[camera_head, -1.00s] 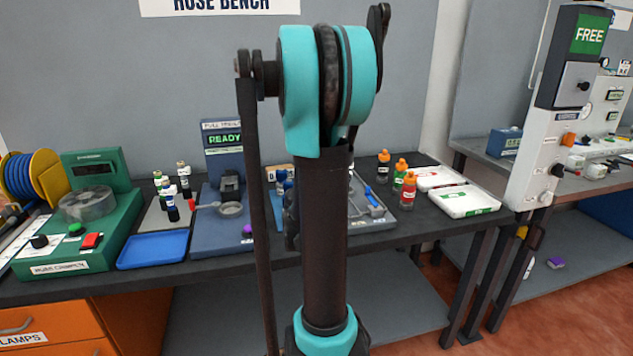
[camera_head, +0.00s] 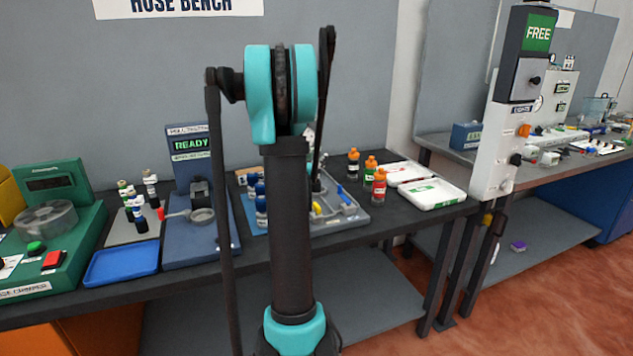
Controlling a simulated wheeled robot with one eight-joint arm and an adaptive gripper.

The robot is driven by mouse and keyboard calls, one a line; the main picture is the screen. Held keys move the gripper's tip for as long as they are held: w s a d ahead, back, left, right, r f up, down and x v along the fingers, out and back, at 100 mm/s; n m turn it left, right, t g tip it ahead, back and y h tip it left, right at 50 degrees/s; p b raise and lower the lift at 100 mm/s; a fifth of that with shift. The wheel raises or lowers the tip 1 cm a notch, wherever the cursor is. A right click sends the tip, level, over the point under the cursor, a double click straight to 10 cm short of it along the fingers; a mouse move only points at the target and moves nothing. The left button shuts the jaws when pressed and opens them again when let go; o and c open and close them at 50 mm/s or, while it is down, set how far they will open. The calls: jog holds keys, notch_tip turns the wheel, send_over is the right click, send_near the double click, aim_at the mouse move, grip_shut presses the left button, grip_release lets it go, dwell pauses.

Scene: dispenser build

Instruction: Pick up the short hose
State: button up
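I cannot pick out the short hose with certainty. Several small upright cylinders, dark and pale with label bands (camera_head: 150,187), stand on a grey plate on the bench, left of the blue "READY" unit (camera_head: 205,236). Small blue and yellow pieces (camera_head: 343,196) lie on a grey tray (camera_head: 352,217) behind my arm, too small to identify. My arm rises through the middle of the view and hides part of the bench. My gripper does not show clearly; its fingers are hidden or out of view.
An empty blue tray (camera_head: 122,267) lies at the front left beside a green machine (camera_head: 75,240). Orange-capped bottles (camera_head: 379,186) and white cases (camera_head: 433,193) stand at the right. A white post with a "FREE" sign (camera_head: 537,34) stands beyond the bench's right end.

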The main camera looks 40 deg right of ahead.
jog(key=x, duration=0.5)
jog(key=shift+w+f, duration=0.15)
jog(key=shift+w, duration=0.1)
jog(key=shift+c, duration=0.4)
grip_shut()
